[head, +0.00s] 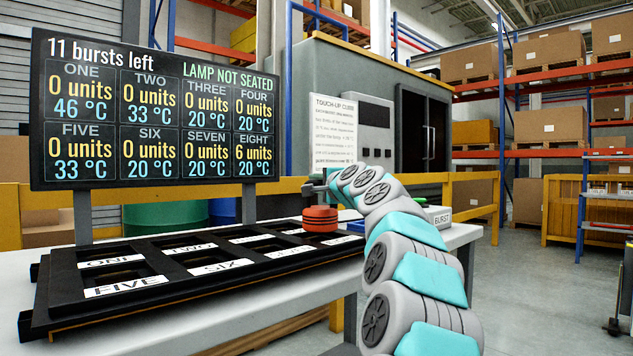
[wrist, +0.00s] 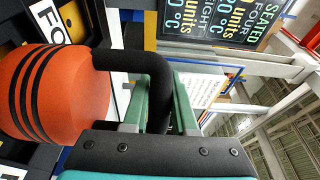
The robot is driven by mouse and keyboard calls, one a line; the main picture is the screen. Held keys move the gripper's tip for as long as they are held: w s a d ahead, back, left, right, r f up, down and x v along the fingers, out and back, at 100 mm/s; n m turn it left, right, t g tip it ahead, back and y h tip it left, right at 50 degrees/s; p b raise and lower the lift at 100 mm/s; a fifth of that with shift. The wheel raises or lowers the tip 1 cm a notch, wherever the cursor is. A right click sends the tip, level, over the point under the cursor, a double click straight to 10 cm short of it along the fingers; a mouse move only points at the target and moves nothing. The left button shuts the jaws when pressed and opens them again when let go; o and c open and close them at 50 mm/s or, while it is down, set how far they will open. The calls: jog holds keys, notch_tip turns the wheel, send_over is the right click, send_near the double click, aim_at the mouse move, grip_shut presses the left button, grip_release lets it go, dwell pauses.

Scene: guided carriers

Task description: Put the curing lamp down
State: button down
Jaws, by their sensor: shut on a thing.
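The curing lamp (head: 320,219) is an orange drum with black bands and a black bent handle. In the head view it is over the far right part of the black tray (head: 56,292); whether it touches the tray I cannot tell. My gripper (head: 326,186) is at the handle, above the lamp. In the wrist view the lamp (wrist: 55,92) fills the left side, and my gripper (wrist: 158,100) is shut on its black handle. The tray has labelled recesses; ONE, TWO, FIVE and SIX are readable, and some on the right are partly hidden.
A screen (head: 155,110) behind the tray reads "LAMP NOT SEATED", 11 bursts left, EIGHT at 6 units, the others at 0. A box marked BURST (head: 438,217) stands at the right end of the white table (head: 462,236). A notice (head: 334,133) hangs behind. Open floor lies right.

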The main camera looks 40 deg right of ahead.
jog(key=shift+f, duration=1.1)
jog(key=c, duration=0.7)
grip_release()
jog(key=shift+f+b, duration=0.2)
jog(key=shift+b, duration=0.1)
jog(key=shift+s+r, duration=0.1)
jog(key=shift+s+a, duration=0.15)
jog(key=shift+s, duration=0.5)
jog(key=v, duration=1)
jog(key=shift+s, duration=0.25)
